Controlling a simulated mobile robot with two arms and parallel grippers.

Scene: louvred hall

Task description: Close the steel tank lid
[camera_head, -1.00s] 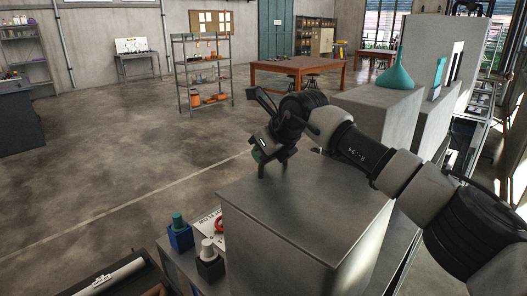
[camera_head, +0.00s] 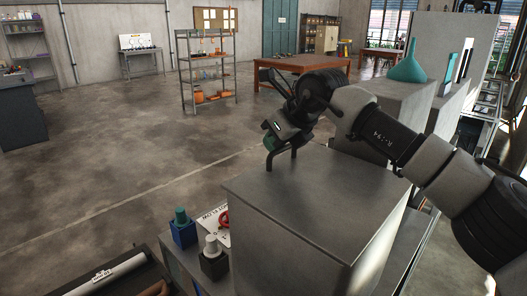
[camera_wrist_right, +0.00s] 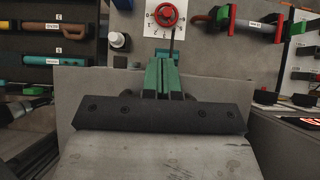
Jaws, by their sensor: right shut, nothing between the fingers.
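A large grey steel box (camera_head: 300,205), apparently the tank, stands in the front of the head view. Its top looks flat and level. I see no raised lid, and cannot tell where a lid seam runs. My right gripper (camera_head: 270,145) is at the far left corner of that top, pointing down, empty and shut; I cannot tell whether it touches. In the right wrist view its green fingers (camera_wrist_right: 164,78) are together in front of a grey flat face (camera_wrist_right: 90,90). My left gripper is not in view.
A valve board with a red handwheel (camera_head: 222,220) is left of the box, beside blue (camera_head: 183,235) and dark (camera_head: 214,263) holders. A dark tray (camera_head: 120,275) is at front left. Floor to the left is clear.

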